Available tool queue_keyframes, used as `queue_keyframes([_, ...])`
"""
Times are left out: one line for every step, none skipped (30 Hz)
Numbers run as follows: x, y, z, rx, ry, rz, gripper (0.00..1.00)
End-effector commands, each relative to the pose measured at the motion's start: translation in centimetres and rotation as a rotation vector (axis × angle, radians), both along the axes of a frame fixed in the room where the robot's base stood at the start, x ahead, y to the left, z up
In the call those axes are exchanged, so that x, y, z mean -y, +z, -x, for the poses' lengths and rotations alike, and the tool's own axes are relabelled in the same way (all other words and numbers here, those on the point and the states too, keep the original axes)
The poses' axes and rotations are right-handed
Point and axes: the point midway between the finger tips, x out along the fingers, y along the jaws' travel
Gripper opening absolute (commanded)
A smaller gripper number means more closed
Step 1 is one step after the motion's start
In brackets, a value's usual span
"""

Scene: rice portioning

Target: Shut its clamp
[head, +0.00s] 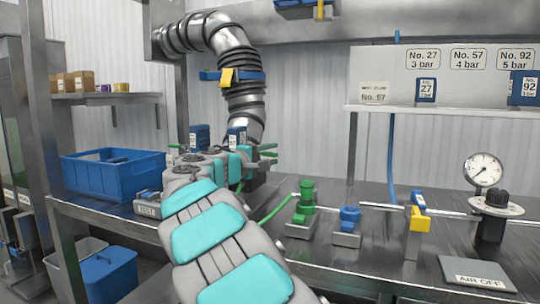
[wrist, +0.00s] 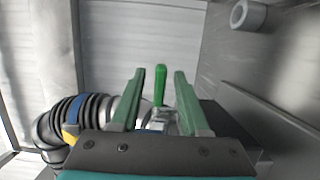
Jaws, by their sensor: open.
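A green clamp lever (wrist: 160,84) stands upright in the wrist view, above a metal fitting (wrist: 160,117) at the end of a dark ribbed hose (wrist: 95,110). My gripper (wrist: 161,73) is open, with one green finger on each side of the lever and a visible gap to both. The fitting's lower part is hidden by my gripper's body. In the head view the ribbed hose (head: 243,90) comes down behind my arm. My gripper's green fingers (head: 268,150) show small beside the hose's lower end; the lever cannot be told apart there.
A blue crate (head: 112,178) stands left on the steel bench. Right of my arm are a green valve (head: 305,203), a blue valve (head: 348,218), a yellow-and-blue handle (head: 418,215) and a pressure gauge (head: 484,169). A shelf (head: 440,111) holds labelled blue boxes.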

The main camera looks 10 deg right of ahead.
Motion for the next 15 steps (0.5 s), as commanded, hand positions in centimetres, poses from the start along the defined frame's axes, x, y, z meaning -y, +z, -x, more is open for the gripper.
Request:
queue_keyframes([-0.02,0.00,0.01,0.000,0.000,0.000,0.45])
queue_keyframes([-0.02,-0.01,0.01,0.000,0.000,0.000,0.45])
queue_keyframes([-0.03,0.00,0.01,0.000,0.000,0.000,0.42])
queue_keyframes([-0.03,0.00,0.01,0.000,0.000,0.000,0.38])
queue_keyframes([-0.03,0.00,0.01,0.000,0.000,0.000,0.35])
queue_keyframes([-0.04,0.00,0.02,0.000,0.000,0.000,0.30])
queue_keyframes([-0.04,-0.01,0.02,0.000,0.000,0.000,0.27])
queue_keyframes([-0.04,-0.01,0.02,0.000,0.000,0.000,0.24])
queue_keyframes([-0.04,-0.01,0.02,0.000,0.000,0.000,0.19])
queue_keyframes([-0.05,-0.01,0.02,0.000,0.001,0.000,0.16])
queue_keyframes([-0.04,-0.01,0.02,0.000,0.000,0.000,0.12])
queue_keyframes([-0.04,0.00,0.02,0.000,0.000,0.000,0.08])
queue_keyframes([-0.04,0.00,0.02,0.000,0.000,0.000,0.04])
queue_keyframes([-0.04,0.00,0.02,0.000,0.000,0.000,0.01])
queue_keyframes([-0.04,0.00,0.02,0.000,0.000,0.000,0.00])
